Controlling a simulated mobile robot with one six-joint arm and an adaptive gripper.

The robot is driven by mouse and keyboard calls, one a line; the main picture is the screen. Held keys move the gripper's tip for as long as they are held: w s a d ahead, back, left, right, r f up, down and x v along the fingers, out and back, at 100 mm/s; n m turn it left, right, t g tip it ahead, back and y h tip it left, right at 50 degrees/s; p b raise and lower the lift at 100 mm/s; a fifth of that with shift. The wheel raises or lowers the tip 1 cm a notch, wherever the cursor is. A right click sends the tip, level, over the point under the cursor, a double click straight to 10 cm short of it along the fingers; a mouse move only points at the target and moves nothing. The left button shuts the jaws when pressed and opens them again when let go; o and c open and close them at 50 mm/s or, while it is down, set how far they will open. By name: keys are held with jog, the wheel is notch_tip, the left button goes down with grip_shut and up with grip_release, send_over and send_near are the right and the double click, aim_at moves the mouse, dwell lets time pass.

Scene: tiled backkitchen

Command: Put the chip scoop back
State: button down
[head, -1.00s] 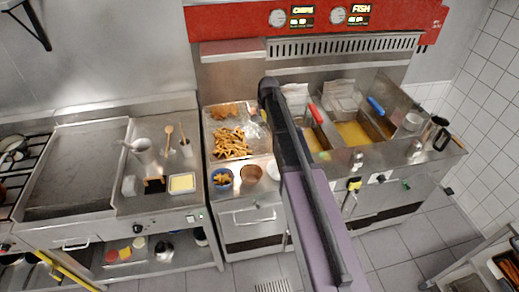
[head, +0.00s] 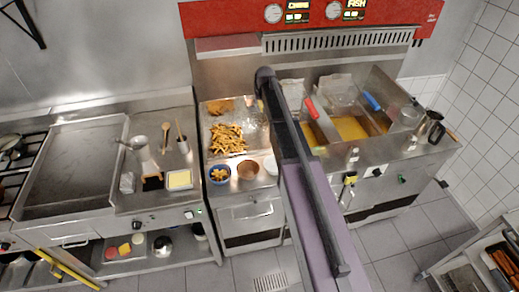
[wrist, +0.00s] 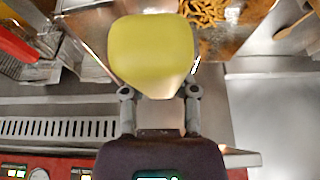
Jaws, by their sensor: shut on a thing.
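My gripper (wrist: 159,92) shows in the wrist view, its two fingers closed on either side of a rounded yellow-green piece (wrist: 150,50). I take this piece to be part of the chip scoop; the rest of its shape is hidden. In the head view, my arm hides the gripper and what it holds. Fried chips (head: 228,138) lie in a steel tray (head: 240,158) left of my arm; they also show at the top of the wrist view (wrist: 205,12).
Fryer wells with a red-handled basket (head: 311,108) and a blue-handled basket (head: 372,101) are right of my arm. A blue bowl (head: 219,180), a copper-coloured bowl (head: 248,170) and a white bowl (head: 271,165) stand before the tray. A griddle (head: 75,165) is at left.

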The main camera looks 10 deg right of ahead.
jog(key=shift+f+b, duration=11.1)
jog(key=shift+f, duration=0.3)
jog(key=shift+f+b, duration=2.1)
jog(key=shift+f+b, duration=0.45)
jog(key=shift+c, duration=1.9)
grip_release()
jog(key=shift+r, duration=0.15)
jog(key=shift+r+p, duration=0.6)
jog(key=shift+p, duration=0.15)
jog(key=p+v, duration=1)
jog(key=v, duration=0.1)
jog(key=shift+s+r, duration=0.15)
jog(key=shift+r, duration=0.1)
